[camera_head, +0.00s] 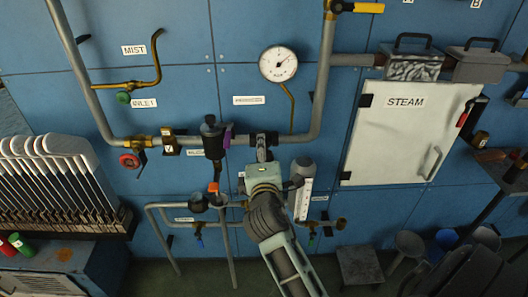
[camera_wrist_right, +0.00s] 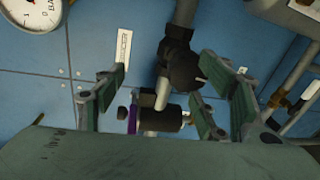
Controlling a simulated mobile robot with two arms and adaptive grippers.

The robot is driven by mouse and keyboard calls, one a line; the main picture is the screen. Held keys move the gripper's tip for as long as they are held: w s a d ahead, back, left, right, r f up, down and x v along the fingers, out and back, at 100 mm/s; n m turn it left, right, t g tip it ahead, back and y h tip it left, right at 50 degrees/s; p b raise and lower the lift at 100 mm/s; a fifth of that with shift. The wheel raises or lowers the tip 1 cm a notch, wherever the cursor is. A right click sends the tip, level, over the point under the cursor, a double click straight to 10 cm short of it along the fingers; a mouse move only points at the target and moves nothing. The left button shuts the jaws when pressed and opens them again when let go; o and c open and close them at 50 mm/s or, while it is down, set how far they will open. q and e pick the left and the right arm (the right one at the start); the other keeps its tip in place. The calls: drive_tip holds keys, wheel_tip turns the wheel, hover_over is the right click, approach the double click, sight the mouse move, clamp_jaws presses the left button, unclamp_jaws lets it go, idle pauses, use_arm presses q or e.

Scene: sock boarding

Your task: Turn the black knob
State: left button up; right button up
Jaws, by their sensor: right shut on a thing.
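The black knob (camera_wrist_right: 184,72) sits on a pipe fitting, between the finger pads in the right wrist view. In the head view, black parts show at the tip of my right gripper (camera_head: 262,150), which covers most of that fitting on the horizontal pipe. My right gripper (camera_wrist_right: 166,85) is shut on the black knob, though the wrist view does not clearly show contact on both pads. How far the knob is turned cannot be told. My left gripper is not in view.
A black regulator (camera_head: 212,143) with a purple part (camera_head: 228,135) stands close left of the gripper. A pressure gauge (camera_head: 278,63) is above. A red valve wheel (camera_head: 130,160) is left; a white STEAM door (camera_head: 405,130) is right. Pipes run below.

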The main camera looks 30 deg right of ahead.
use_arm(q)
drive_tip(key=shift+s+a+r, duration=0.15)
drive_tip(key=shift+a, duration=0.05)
use_arm(e)
drive_tip(key=v, duration=0.2)
drive_tip(key=r+v, duration=0.1)
drive_tip(key=v, duration=0.2)
drive_tip(key=shift+s, duration=0.2)
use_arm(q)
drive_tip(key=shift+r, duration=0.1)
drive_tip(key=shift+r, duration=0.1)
